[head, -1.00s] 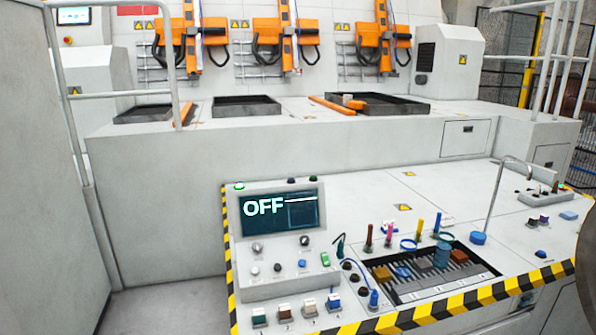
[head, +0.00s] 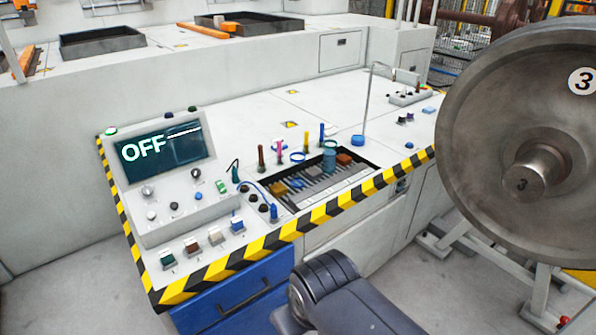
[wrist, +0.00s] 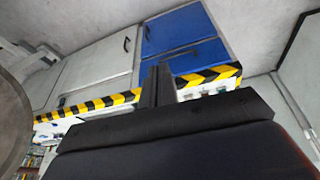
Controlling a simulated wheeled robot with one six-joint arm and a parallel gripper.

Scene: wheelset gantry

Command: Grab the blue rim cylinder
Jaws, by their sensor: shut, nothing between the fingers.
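The cylinder cannot be made out in the wrist view. In the head view only my arm shows, low in front of the desk.
The control desk (head: 240,125) has a yellow-black striped edge, an OFF screen (head: 163,147) and blue drawers (head: 235,295). Pegs, rings and coloured blocks crowd around the tray. A thin bent post (head: 367,100) rises behind it. A large wheel (head: 520,140) stands at right.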

